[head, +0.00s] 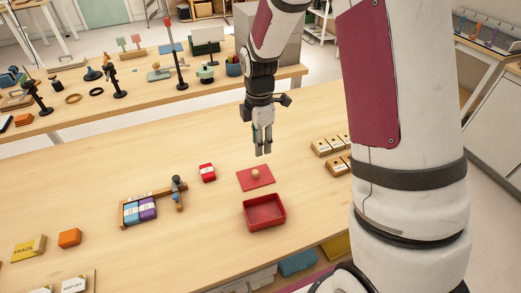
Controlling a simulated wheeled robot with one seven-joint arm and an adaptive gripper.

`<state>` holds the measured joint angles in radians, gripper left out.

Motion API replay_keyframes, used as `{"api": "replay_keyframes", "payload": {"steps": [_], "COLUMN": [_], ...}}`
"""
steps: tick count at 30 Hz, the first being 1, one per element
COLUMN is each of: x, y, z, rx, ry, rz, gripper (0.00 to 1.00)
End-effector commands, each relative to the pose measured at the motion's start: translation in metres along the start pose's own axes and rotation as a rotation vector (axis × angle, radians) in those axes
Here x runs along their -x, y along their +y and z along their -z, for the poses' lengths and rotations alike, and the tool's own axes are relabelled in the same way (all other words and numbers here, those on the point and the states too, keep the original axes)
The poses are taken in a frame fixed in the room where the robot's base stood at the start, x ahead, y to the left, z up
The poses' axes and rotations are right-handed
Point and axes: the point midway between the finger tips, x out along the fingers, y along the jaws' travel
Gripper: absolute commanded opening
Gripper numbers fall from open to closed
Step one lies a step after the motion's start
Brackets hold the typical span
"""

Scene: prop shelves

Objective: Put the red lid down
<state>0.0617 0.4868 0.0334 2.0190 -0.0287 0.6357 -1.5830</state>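The red lid (262,179) is a flat red square with a round tan knob (255,174). It lies flat on the wooden table (90,185), just behind an open red box (264,224). The box looks empty and is apart from the lid or nearly touching it. My gripper (263,153) points down above the table, over or slightly behind the lid. Its fingers are close together, with a narrow space showing between them. Nothing shows between the fingertips, and the knob is visible below them.
A small red block (207,173) lies left of the lid. Further left are a wooden rack (180,199) with blue and purple packs, an orange block (69,238) and a yellow block (29,249). Wooden blocks (328,146) lie right. Bare table lies behind the lid.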

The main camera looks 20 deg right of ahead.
Motion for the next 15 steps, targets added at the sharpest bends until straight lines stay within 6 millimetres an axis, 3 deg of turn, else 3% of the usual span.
{"api": "replay_keyframes", "payload": {"steps": [5, 8, 15], "x": [0.027, 0.06, 0.143], "y": [-0.006, -0.019, -0.075], "z": [0.001, 0.002, 0.005], "rx": [-0.07, -0.188, -0.577], "ry": [-0.003, -0.003, 0.03], "rz": [-0.024, -0.06, -0.164], "gripper": [0.34, 0.34, 0.34]}}
